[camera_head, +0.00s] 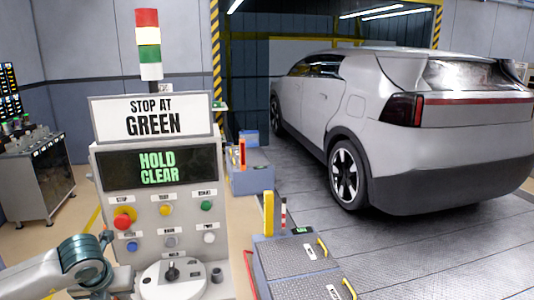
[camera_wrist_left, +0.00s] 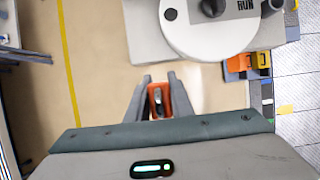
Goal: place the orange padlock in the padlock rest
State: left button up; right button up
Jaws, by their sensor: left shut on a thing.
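My left gripper (camera_wrist_left: 158,82) is shut on the orange padlock (camera_wrist_left: 157,98), which shows between its two fingers in the left wrist view. Pale floor lies below the padlock there. In the head view, my left arm (camera_head: 85,262) reaches in at the lower left, beside the front of the grey control console; the padlock cannot be made out there. I cannot identify the padlock rest for sure. A small dark round fitting (camera_head: 217,275) stands on the console shelf, right of the white rotary dial (camera_head: 170,279). The dial also shows in the left wrist view (camera_wrist_left: 225,32). My right gripper is not in view.
The console (camera_head: 113,172) carries several buttons, a red stop knob (camera_head: 122,221) and a screen reading HOLD CLEAR (camera_head: 158,168). A ribbed step platform (camera_head: 300,262) is right of it. A silver car (camera_head: 430,150) stands behind. Open floor (camera_wrist_left: 95,90) lies left of the console.

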pick_arm(q)
jog(key=shift+s+d+m, duration=0.25)
jog(key=shift+m, duration=0.05)
jog(key=shift+d+f+m, duration=0.15)
jog(key=shift+f+m, duration=0.05)
jog(key=shift+m, duration=0.1)
jog(key=shift+d+f+m+h, duration=0.2)
jog(key=shift+d+m+h, duration=0.1)
jog(key=shift+m+h, duration=0.15)
jog(key=s+d+n+g+b, duration=0.1)
jog(key=s+d+n+g, duration=0.3)
jog(key=n, duration=1.3)
jog(key=s+d+n+g+b, duration=0.2)
jog(key=s+d+n, duration=0.7)
jog(key=n, duration=0.9)
jog(key=d+g, duration=0.1)
jog(key=g, duration=0.1)
jog(key=shift+s+d+r+g, duration=0.3)
jog(key=shift+s+g, duration=0.05)
jog(key=shift+g, duration=0.05)
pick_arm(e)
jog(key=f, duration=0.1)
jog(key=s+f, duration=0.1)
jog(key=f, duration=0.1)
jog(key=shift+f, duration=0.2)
pick_arm(q)
jog(key=shift+n, duration=0.25)
